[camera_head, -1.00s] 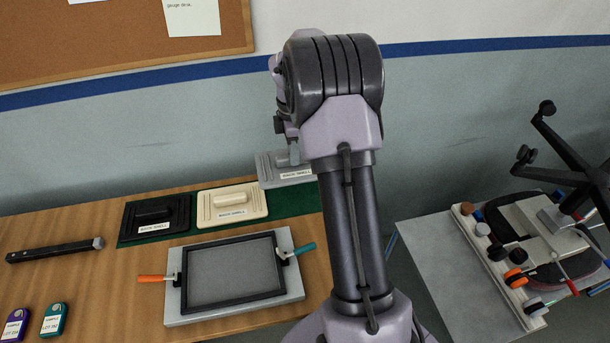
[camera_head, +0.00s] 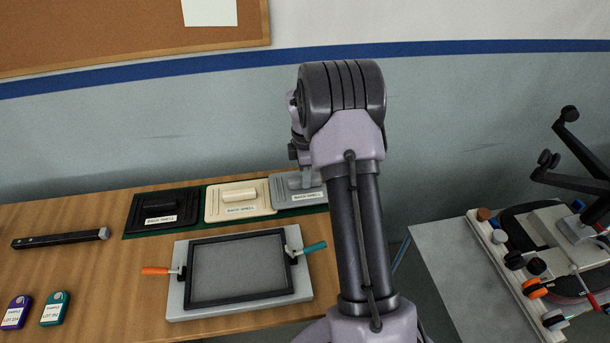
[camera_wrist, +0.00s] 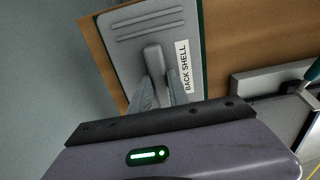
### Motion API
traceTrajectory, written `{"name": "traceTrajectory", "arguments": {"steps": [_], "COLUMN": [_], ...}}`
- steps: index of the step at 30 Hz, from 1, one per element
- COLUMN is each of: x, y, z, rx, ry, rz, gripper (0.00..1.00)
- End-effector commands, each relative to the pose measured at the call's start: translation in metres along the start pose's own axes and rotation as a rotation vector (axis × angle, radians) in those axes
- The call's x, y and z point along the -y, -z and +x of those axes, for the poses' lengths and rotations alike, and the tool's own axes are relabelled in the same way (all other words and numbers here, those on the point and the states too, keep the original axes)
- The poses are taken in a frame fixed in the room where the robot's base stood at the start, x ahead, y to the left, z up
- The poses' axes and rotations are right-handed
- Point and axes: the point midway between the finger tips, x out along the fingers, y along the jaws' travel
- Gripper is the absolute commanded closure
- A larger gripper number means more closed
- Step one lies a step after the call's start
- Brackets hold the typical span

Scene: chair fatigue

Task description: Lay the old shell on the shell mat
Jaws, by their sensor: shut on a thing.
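A grey shell (camera_head: 290,199) labelled "BACK SHELL" is at the right end of the green shell mat (camera_head: 133,236), beside a cream back shell (camera_head: 228,213) and a black back shell (camera_head: 144,222). It appears to rest flat on the mat; my arm hides its right part. In the wrist view, my gripper (camera_wrist: 162,90) is shut on the raised handle of the grey shell (camera_wrist: 130,40). A green strip of mat (camera_wrist: 203,25) shows along the shell's edge.
A grey fixture with a black frame (camera_head: 305,311) and orange and teal handles stands in front of the mat. A black bar (camera_head: 60,240) and two sample tags (camera_head: 55,308) lie to the left. A grey side table (camera_head: 450,280) with a chair base and tools is at right.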

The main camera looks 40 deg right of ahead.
Motion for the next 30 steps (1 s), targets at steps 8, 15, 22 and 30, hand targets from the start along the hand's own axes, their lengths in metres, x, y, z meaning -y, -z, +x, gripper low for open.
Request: {"name": "traceTrajectory", "arguments": {"steps": [8,15,22,30], "x": [0.0,0.0,0.0,-0.001], "y": [0.0,0.0,0.0,0.0], "z": [0.005,0.004,-0.01,-0.09], "rx": [0.0,0.0,0.0,0.0], "ry": [0.0,0.0,-0.002,-0.003], "rz": [0.0,0.0,0.001,0.001], "gripper": [0.71,0.57,0.57,0.57]}}
